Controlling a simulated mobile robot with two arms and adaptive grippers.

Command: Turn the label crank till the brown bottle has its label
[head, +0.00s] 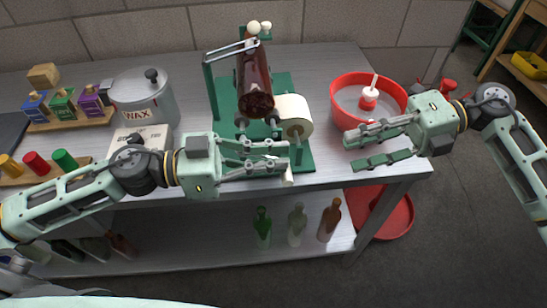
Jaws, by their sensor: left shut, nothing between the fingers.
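The brown bottle (254,72) lies in the green label machine (222,97), its round base towards me; its visible side is dark and bare. A white label roll (293,111) sits on the machine's right side. My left gripper (286,157) is shut and empty in front of the machine, below the roll, and hides part of its front. A small white piece (288,178) shows just below its fingertips; I cannot tell whether it is the crank's handle. My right gripper (355,153) is open and empty at the table's right edge, in front of the red bowl.
A red bowl (338,92) with a red-and-white tool stands right of the machine. A wax pot (145,97), stamp blocks (62,103) and coloured pegs (36,164) stand left. Several bottles (297,224) stand on the lower shelf (200,243). A red tray (398,222) lies below right.

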